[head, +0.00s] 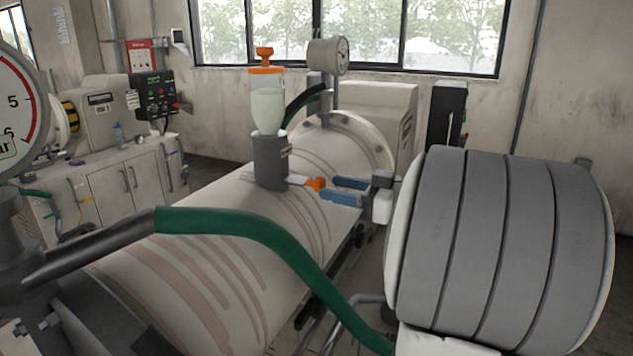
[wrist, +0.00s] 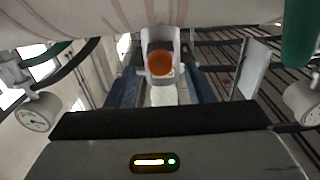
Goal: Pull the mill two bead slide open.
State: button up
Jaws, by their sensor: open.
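In the head view, the bead slide (head: 297,180) is a pale flat tab sticking a short way out of a dark grey collar (head: 270,160) on the mill's drum. Its orange knob (head: 316,184) is at the outer end; it also shows in the wrist view (wrist: 160,64), near the middle. Above the collar stands a clear hopper (head: 267,108) of pale beads with an orange top. My gripper (head: 329,187) comes from the right, its blue fingers apart and empty. The fingertips are at the knob, one toward each side; I cannot tell whether they overlap it. No mill number is readable.
A green hose (head: 250,229) crosses the drum (head: 222,275) in front. A pressure gauge (head: 328,57) stands behind the hopper, and a large dial (head: 12,110) is at far left. A cabinet (head: 130,185) stands at the back left. Right of the knob, my arm fills the space.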

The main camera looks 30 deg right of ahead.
aim_at(324, 186)
jog(key=shift+p+x, duration=0.45)
jog(key=shift+x, duration=1.8)
jog(key=shift+s, duration=0.1)
jog(key=shift+c, duration=0.2)
grip_shut()
jog(key=shift+d, duration=0.1)
